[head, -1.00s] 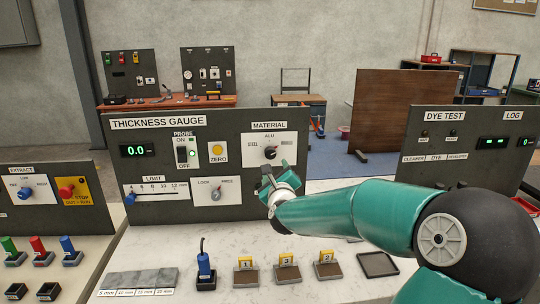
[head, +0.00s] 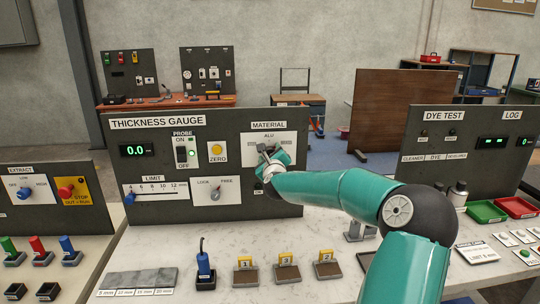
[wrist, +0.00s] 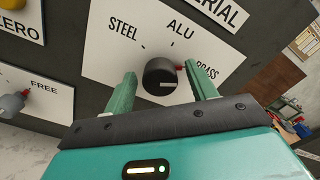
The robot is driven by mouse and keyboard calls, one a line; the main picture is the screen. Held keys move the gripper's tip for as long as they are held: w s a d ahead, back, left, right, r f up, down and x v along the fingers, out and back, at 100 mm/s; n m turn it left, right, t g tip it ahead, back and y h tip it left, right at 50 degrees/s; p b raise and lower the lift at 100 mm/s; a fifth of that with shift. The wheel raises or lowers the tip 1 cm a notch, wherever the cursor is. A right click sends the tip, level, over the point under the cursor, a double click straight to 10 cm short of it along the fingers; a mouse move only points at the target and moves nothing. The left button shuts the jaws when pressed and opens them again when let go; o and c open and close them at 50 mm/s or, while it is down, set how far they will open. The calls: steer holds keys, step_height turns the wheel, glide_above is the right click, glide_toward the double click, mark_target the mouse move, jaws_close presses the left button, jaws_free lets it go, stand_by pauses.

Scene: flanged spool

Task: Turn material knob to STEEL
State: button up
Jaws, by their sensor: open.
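The black material knob (wrist: 158,78) sits on a white plate (wrist: 100,55) with the labels STEEL, ALU and BRASS. A small red mark at the knob's right edge points toward BRASS. In the wrist view my gripper (wrist: 160,70) is open, with one green finger on each side of the knob. There seems to be a gap at the left finger; whether the right one touches is unclear. In the head view my gripper (head: 272,153) is at the material plate (head: 286,142) and hides the knob.
The thickness gauge panel (head: 160,160) also holds a probe switch (head: 181,154), a yellow zero button (head: 217,149), a limit slider (head: 130,198) and a lock knob (head: 215,196). Numbered blocks and a blue probe (head: 204,264) stand on the counter. The dye test panel (head: 435,140) is at right.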

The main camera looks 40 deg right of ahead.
steer(key=shift+w+d, duration=0.1)
steer(key=shift+w, duration=0.05)
steer(key=c, duration=1)
